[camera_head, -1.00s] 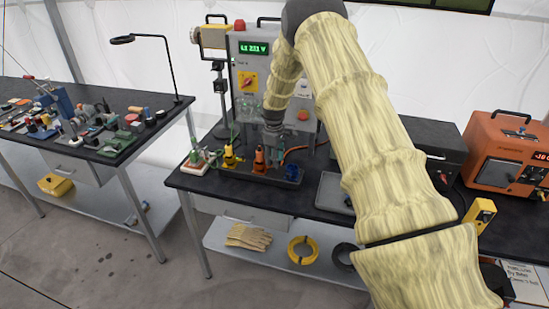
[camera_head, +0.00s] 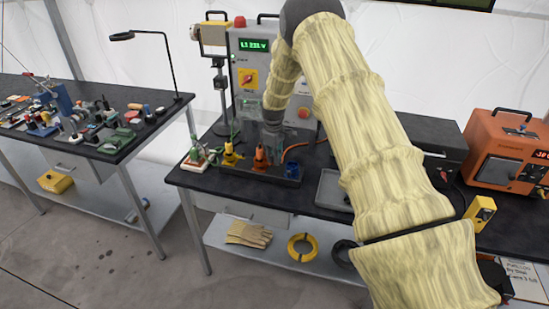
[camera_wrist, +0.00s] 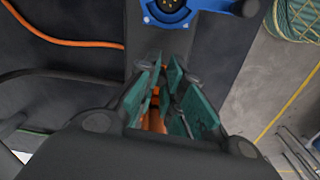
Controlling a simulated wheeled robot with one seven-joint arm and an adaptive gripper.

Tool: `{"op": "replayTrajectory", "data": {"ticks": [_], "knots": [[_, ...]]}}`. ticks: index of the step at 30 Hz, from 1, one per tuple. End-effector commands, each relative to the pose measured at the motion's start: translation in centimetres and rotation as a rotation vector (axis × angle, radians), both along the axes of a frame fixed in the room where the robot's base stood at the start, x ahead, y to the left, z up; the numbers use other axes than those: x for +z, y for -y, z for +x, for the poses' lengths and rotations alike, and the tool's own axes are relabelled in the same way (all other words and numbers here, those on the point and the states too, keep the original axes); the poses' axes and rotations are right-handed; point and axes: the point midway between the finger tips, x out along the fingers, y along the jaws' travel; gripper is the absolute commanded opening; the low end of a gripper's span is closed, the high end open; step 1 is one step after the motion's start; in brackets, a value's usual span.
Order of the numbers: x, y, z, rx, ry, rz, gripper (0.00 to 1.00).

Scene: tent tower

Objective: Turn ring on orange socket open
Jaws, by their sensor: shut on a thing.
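The orange socket (camera_head: 260,157) stands on a dark tray on the right-hand bench, between a yellow socket (camera_head: 230,154) and a blue socket (camera_head: 292,171). My gripper (camera_head: 273,128) reaches down from above at the orange socket. In the wrist view my gripper's green-padded fingers (camera_wrist: 167,115) are closed around an orange part (camera_wrist: 155,118), which shows between them. The fingers cover most of it, so I cannot tell the ring's turn position. The blue socket also shows in the wrist view (camera_wrist: 168,14), just beyond the fingertips.
A grey panel with a green display (camera_head: 255,46) stands behind the sockets. An orange cable (camera_wrist: 60,36) runs nearby. A grey tray (camera_head: 334,190) lies to the right, and an orange box (camera_head: 500,150) stands farther right. A green socket (camera_head: 198,156) is at the left.

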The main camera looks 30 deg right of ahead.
Motion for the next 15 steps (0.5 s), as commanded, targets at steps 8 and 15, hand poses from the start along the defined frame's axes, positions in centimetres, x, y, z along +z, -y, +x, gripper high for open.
{"op": "replayTrajectory", "data": {"ticks": [8,15], "knots": [[0.0,-0.5,-0.3,-0.111,0.001,-0.002,0.00],[-0.1,-1.7,-0.9,-0.312,0.001,-0.002,0.00]]}}
